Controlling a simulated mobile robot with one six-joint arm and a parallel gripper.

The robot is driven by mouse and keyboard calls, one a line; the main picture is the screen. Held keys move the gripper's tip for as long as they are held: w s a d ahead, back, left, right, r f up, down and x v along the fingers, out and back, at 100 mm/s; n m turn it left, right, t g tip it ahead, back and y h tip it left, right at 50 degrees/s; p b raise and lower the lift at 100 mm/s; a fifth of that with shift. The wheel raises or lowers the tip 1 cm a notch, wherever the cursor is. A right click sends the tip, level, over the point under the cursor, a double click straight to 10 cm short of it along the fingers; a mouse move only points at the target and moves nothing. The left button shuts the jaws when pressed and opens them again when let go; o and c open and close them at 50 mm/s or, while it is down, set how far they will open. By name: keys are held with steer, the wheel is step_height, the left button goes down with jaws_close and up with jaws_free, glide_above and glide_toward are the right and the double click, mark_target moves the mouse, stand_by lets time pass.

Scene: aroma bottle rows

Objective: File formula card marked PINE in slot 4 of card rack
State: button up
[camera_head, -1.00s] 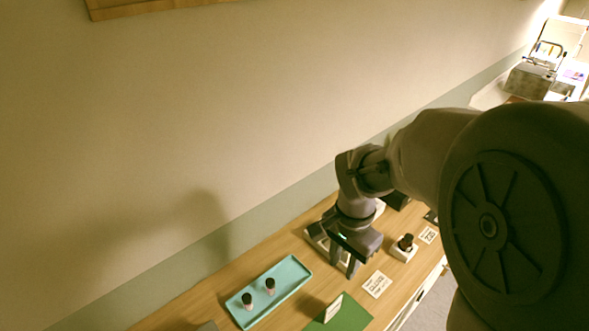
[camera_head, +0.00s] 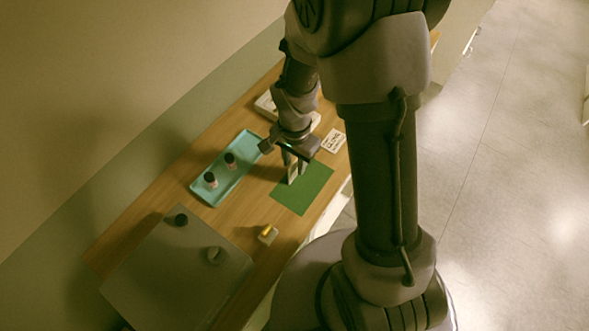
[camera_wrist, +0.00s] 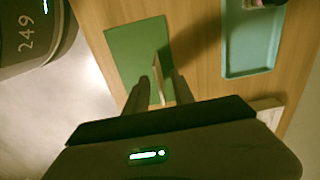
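A pale card (camera_head: 292,171) stands upright on the green mat (camera_head: 306,192); its marking cannot be read. In the wrist view the card (camera_wrist: 157,72) shows as a thin upright slab on the green mat (camera_wrist: 128,45). My gripper (camera_head: 294,168) is lowered over the mat from above. In the wrist view its two fingers (camera_wrist: 161,80) are on either side of the card, and gaps seem to show, so it looks open. A white slab-like holder (camera_head: 265,106), perhaps the card rack, is partly hidden behind my arm; its slots cannot be made out.
A teal tray (camera_head: 236,182) with two dark-capped bottles lies left of the mat. A printed label (camera_head: 334,141) lies right of my gripper. A grey board (camera_head: 170,275) with two small items and a yellow-topped block (camera_head: 268,234) are nearer. Bare wood lies between.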

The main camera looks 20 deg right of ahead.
steer(key=shift+s+r, duration=0.1)
steer(key=shift+c, duration=0.9)
jaws_close()
